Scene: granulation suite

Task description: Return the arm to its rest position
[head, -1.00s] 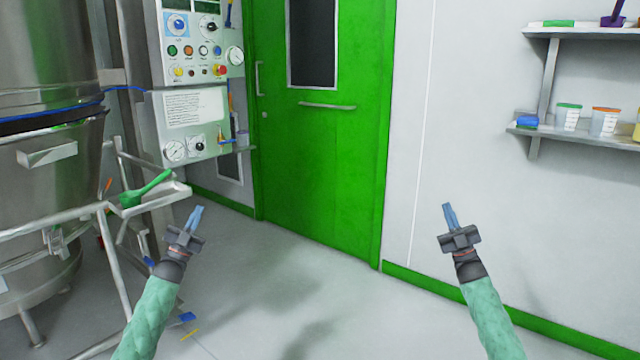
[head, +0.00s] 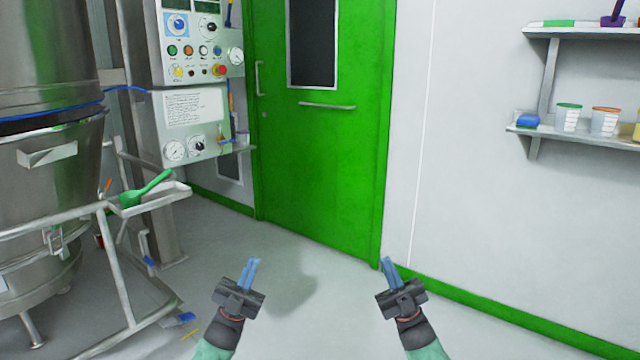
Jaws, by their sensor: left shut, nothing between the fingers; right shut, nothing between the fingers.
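My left gripper (head: 253,272) is in the lower middle of the head view, in front of the floor. Its blue fingers are together with nothing between them. My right gripper (head: 389,272) is to its right, below the lower right corner of the green door. Its blue fingers are also together and empty. Both grippers point up and forward in the picture, and neither appears to touch anything. Most of both arms is below the picture edge.
A steel vessel (head: 48,180) and a tray (head: 172,193) with a green scoop (head: 146,189) stand at left. A control panel (head: 190,110) is beside the green door (head: 320,180). Wall shelves (head: 575,134) hold cups at right. Small pieces lie on the floor (head: 300,340) at lower left.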

